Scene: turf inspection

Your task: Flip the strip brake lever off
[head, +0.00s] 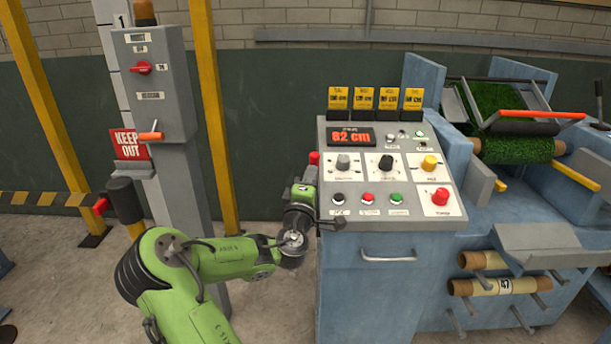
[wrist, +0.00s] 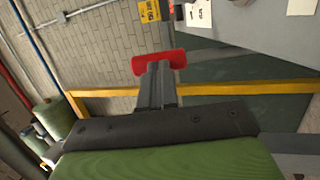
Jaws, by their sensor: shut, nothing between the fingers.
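A red grip (head: 314,158) shows at the left edge of the control console, just past my gripper (head: 311,170). It looks like the strip brake lever's handle, but no label on it can be read. In the wrist view the red grip (wrist: 172,58) lies crosswise right at the tips of my gripper (wrist: 159,68). The fingers are shut together with nothing between them. I cannot tell whether they touch the grip.
The blue console (head: 345,262) has buttons, knobs and a display reading 82 cm. A grey cabinet (head: 150,85) with an orange handle and a yellow post (head: 212,110) stand left. A turf roller (head: 518,150) is at right. Open floor lies between cabinet and console.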

